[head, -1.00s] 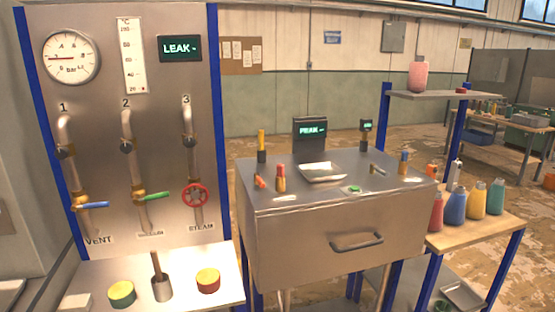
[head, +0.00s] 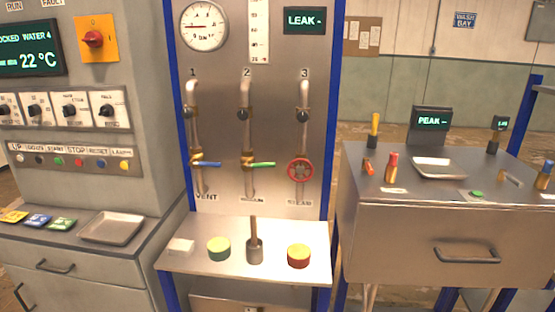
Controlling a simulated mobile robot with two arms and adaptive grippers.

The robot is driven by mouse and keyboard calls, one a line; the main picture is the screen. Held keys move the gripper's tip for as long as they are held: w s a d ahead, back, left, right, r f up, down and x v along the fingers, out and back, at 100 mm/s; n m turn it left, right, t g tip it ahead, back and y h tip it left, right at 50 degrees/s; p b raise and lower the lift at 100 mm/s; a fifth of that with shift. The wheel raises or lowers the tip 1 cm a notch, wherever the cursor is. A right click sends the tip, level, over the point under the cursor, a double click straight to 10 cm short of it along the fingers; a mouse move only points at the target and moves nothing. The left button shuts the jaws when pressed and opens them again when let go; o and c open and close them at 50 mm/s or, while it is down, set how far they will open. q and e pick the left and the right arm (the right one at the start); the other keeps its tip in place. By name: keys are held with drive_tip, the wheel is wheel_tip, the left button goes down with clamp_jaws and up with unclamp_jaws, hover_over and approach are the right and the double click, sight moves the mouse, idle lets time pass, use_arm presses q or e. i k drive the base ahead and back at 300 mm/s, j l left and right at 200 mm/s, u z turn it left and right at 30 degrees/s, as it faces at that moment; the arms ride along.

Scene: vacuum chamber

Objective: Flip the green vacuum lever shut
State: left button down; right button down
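The green vacuum lever (head: 263,164) is on pipe 2 of the upright metal panel (head: 275,190). Its handle points sideways to the right from a brass valve body, across the vertical pipe. The label below it is hard to read. A blue lever (head: 206,164) on pipe 1, above the word VENT, also points right. A red handwheel (head: 300,170) is on pipe 3. Neither of my grippers shows in the head view.
A shelf below the panel (head: 196,259) holds a green-topped cylinder (head: 219,248), a red-yellow cylinder (head: 299,255) and a pestle-like tool (head: 254,245). A control cabinet (head: 130,165) stands left, and a metal drawer bench (head: 400,240) stands right.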

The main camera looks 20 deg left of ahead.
sight(264, 165)
drive_tip(key=i+l, duration=0.1)
drive_tip(key=i, duration=0.8)
drive_tip(key=j+u, duration=0.05)
